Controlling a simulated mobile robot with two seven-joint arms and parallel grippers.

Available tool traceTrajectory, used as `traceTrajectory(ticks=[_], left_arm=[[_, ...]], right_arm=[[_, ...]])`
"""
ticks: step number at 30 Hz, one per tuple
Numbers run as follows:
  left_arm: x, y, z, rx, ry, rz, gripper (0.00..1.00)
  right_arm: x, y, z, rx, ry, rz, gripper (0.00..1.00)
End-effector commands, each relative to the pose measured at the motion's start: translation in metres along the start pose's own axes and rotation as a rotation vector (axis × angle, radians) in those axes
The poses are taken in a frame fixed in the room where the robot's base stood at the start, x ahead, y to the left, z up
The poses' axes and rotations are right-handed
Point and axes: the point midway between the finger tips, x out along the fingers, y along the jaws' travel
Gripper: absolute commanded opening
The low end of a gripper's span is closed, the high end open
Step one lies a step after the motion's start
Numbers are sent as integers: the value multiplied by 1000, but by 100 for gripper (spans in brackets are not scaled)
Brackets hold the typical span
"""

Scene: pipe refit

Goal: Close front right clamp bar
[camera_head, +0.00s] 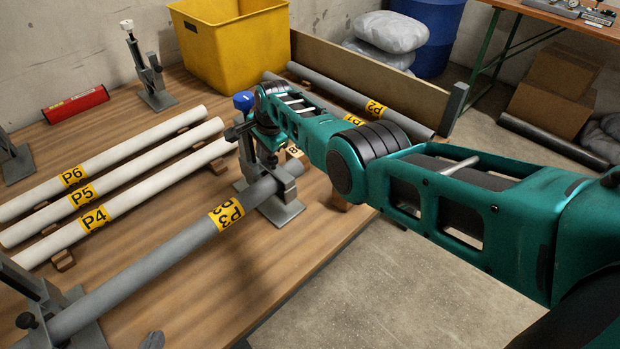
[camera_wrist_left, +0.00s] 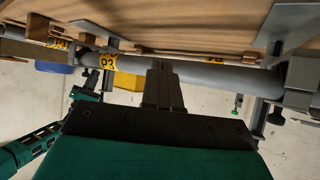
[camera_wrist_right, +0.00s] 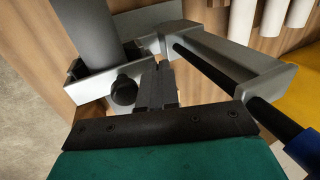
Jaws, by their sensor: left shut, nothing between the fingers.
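The front right clamp (camera_head: 281,209) stands on the wooden table with the grey pipe P3 (camera_head: 150,251) lying in it. In the right wrist view its grey bar (camera_wrist_right: 262,80) points away from the pipe (camera_wrist_right: 92,30) and looks raised, not across it. A black rod with a blue end (camera_wrist_right: 298,146) runs along it; the blue end also shows in the head view (camera_head: 243,101). My right gripper (camera_wrist_right: 157,84) looks shut and empty, close beside the clamp's black knob (camera_wrist_right: 124,90). Contact is unclear. My left gripper (camera_wrist_left: 164,84) is shut and empty, below the table edge near pipe P3 (camera_wrist_left: 215,74).
White pipes P4 (camera_head: 130,201), P5 (camera_head: 120,181) and P6 (camera_head: 110,162) lie left of the clamp. The front left clamp (camera_head: 38,292) holds the other end of P3. A yellow bin (camera_head: 235,45) and rear clamp (camera_head: 150,80) stand behind. My right arm covers the table's right side.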

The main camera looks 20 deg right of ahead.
Motion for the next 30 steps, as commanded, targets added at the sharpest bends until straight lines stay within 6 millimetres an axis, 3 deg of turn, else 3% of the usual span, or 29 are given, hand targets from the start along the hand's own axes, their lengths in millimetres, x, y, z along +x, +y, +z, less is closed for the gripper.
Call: traceTrajectory(ticks=[16, 24, 30], left_arm=[[-2, -2, -4, 1, 2, -5, 0], [-18, -14, -20, 13, 7, -35, 0], [-30, -20, -13, 15, -14, -55, 0]], right_arm=[[-3, 0, 0, 0, 0, 0, 0], [-34, -2, 0, 0, 1, -1, 0], [-62, -1, 0, 0, 1, -2, 0]])
